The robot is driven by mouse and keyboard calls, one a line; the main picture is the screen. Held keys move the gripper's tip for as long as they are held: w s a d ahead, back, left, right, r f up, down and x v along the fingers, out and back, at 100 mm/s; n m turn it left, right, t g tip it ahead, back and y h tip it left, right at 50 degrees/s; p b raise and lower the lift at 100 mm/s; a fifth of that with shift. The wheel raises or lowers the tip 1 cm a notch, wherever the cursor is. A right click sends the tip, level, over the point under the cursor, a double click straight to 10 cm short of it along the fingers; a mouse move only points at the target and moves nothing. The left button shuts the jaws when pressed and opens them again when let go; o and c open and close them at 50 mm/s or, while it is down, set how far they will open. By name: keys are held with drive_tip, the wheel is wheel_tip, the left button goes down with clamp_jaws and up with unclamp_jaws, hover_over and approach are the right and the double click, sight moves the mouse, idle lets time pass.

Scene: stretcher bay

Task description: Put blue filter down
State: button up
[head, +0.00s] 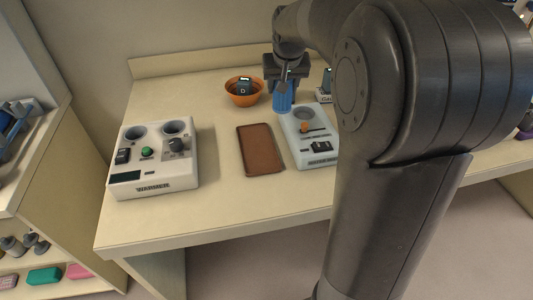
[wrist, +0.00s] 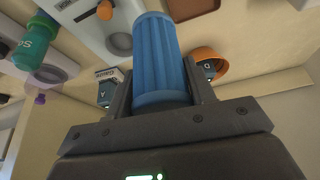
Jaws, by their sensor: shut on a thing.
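The blue filter (head: 283,98) is a ribbed blue cylinder. My gripper (head: 285,82) is shut on it and holds it upright near the back end of a pale device (head: 318,160) with a round socket, an orange lever and a dark switch. The filter also shows in the wrist view (wrist: 160,60), between the two fingers. In the head view the filter's lower end is beside the socket (head: 304,112), to its left; I cannot tell whether it touches anything.
A brown tray (head: 260,150) lies empty on the counter. A white device marked "WARMER" (head: 155,187) stands at the left. An orange bowl (head: 240,100) with a dark block marked D (head: 244,87) stands behind. My arm hides the counter's right part.

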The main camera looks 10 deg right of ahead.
drive_tip(key=s+d+f, duration=0.2)
drive_tip(key=s+d, duration=0.3)
drive_tip(key=s, duration=0.4)
drive_tip(key=shift+m, duration=0.4)
drive_tip(key=shift+w+a+f, duration=0.95)
drive_tip(key=shift+a+f, duration=0.75)
drive_tip(key=shift+f, duration=0.1)
drive_tip(key=shift+w+a+f, duration=0.95)
drive_tip(key=shift+a+f, duration=0.75)
drive_tip(key=shift+f, duration=0.05)
drive_tip(key=shift+w+a+f, duration=0.95)
drive_tip(key=shift+a+f, duration=0.75)
drive_tip(key=shift+f, duration=0.1)
drive_tip(key=shift+f, duration=0.15)
drive_tip(key=o, duration=1.1)
drive_tip(key=shift+c, duration=0.2)
